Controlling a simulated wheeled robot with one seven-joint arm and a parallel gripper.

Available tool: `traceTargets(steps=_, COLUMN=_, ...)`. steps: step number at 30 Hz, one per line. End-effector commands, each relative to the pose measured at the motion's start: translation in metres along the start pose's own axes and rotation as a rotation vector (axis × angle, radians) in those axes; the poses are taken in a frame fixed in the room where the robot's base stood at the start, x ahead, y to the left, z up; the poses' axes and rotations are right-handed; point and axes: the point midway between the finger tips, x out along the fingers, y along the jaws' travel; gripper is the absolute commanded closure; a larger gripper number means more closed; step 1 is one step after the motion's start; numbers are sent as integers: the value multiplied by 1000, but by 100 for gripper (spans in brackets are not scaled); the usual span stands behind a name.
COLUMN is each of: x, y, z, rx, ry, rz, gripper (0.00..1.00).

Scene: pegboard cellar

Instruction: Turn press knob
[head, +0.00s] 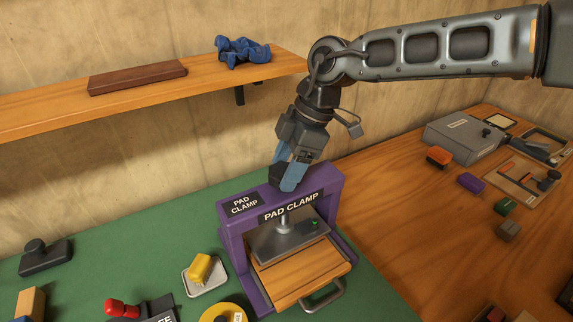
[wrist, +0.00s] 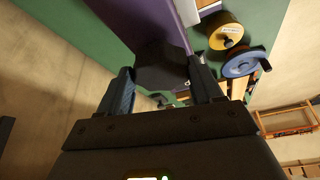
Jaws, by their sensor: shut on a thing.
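The press is a purple frame (head: 232,232) labelled "PAD CLAMP", standing on a green mat. Its dark knob (head: 281,177) sits on top of the frame. My gripper (head: 288,180) has its blue fingers around the knob, pointing down, and is shut on it. In the wrist view the dark, faceted knob (wrist: 162,66) lies between the two fingers (wrist: 160,88). Under the frame's top, a grey plate (head: 285,240) on a metal screw hangs above a wooden drawer-like block (head: 300,270) with a metal handle. The fingers hide part of the knob.
A wooden shelf (head: 50,110) with a brown block (head: 137,77) and blue cloth (head: 243,50) runs behind. A yellow sponge-like piece in a tray (head: 205,285) and a yellow roll (head: 222,312) lie left of the press. A grey box (head: 462,140) and small stamps stand right.

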Motion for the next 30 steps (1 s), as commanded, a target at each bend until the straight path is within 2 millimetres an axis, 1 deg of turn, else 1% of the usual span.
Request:
traceTargets(steps=4, x=1, y=-1, z=1, rx=0, ry=-2, rz=-2, gripper=65)
traceTargets(steps=5, x=1, y=-1, z=1, rx=0, ry=-2, rz=-2, gripper=32)
traceTargets(steps=12, x=1, y=0, z=1, rx=-1, ry=-1, rz=-1, gripper=9)
traceTargets(steps=19, x=0, y=0, z=0, rx=-1, ry=-1, rz=-1, gripper=9)
traceTargets(steps=22, x=-6, y=0, z=1, rx=-1, ry=-1, rz=0, gripper=9)
traceTargets(steps=26, x=-23, y=1, z=2, rx=-1, ry=-3, rz=2, gripper=9)
traceTargets(steps=30, x=-46, y=1, z=2, rx=-2, ry=-2, rz=2, gripper=9)
